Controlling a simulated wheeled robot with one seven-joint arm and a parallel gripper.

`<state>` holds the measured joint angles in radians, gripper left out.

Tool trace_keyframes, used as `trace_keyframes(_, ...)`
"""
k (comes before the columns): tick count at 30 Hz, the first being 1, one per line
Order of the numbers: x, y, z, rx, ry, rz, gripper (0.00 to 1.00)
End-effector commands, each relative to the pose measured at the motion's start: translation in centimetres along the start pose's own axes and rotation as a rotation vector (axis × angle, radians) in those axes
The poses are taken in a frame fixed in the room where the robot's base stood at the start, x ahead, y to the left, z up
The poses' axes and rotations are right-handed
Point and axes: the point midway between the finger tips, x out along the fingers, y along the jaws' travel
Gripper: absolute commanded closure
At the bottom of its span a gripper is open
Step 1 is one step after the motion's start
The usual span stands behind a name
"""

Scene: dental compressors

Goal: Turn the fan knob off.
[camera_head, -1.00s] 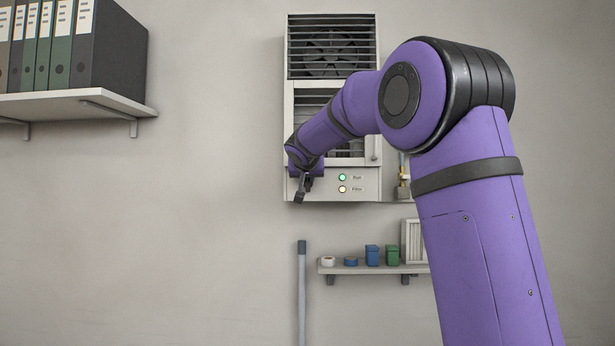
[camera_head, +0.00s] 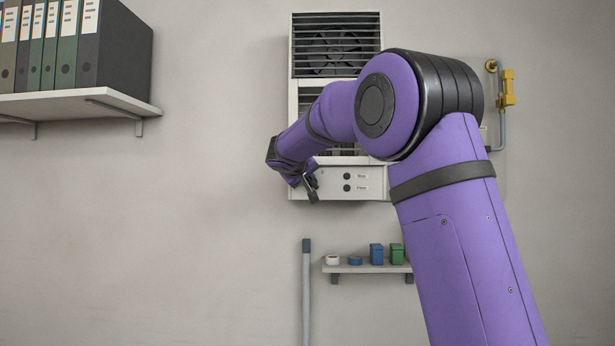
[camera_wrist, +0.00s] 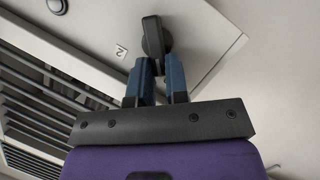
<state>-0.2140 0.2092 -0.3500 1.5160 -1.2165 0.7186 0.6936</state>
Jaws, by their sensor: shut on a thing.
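The white fan unit (camera_head: 375,195) is on the wall, with a fan behind its upper grille and a control panel along its bottom. In the wrist view the dark fan knob (camera_wrist: 152,35) stands out from the panel, beside a label reading "2". My gripper (camera_wrist: 161,65) is shut on the knob, with its two blue-grey fingers on either side of it. In the head view my gripper (camera_head: 311,190) is at the panel's left end, and the knob there cannot be made out behind it.
A shelf (camera_head: 75,104) with binders (camera_head: 75,45) is at the upper left. A small shelf (camera_head: 360,268) below the unit holds tape rolls and small containers. A grey pole (camera_head: 306,290) stands beside it. A yellow valve (camera_head: 508,88) and pipe are at the right.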

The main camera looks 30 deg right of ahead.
Motion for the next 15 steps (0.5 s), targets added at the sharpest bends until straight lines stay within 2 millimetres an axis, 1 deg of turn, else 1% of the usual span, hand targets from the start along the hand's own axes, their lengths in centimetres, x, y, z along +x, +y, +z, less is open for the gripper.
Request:
trace_keyframes(6, 0.01, -0.27, 0.05, -0.061, -0.001, 0.024, 1.0)
trace_keyframes(15, 0.02, -0.33, 0.06, -0.079, -0.001, 0.031, 1.0)
